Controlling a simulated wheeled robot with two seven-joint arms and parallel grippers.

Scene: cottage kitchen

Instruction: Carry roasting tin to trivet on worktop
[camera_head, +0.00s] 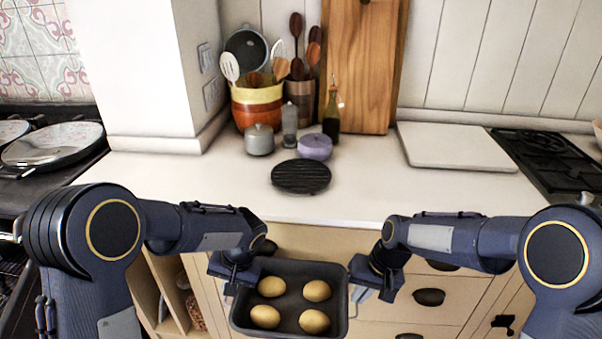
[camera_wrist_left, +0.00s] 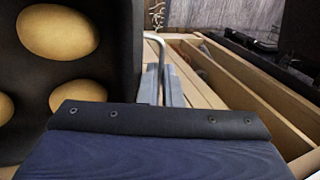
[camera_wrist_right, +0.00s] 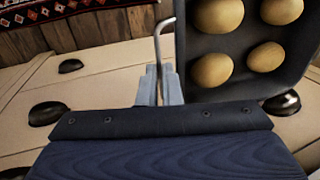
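The roasting tin (camera_head: 292,328) is dark and rectangular and holds several potatoes (camera_head: 317,291). It hangs level between my two grippers, in front of the drawers and below the worktop's front edge. My left gripper (camera_head: 229,286) is shut on the tin's left wire handle; the handle between the fingers shows in the left wrist view (camera_wrist_left: 165,88). My right gripper (camera_head: 359,292) is shut on the right handle, seen in the right wrist view (camera_wrist_right: 158,86). The trivet (camera_head: 301,176) is a round black ribbed disc, bare, lying on the worktop (camera_head: 370,190) beyond the tin.
Behind the trivet stand a lilac pot (camera_head: 315,147), a grey lidded pot (camera_head: 260,140), a grinder (camera_head: 289,125) and an oil bottle (camera_head: 331,115). A white board (camera_head: 455,147) and black hob (camera_head: 560,165) are at right. The worktop around the trivet's front is clear.

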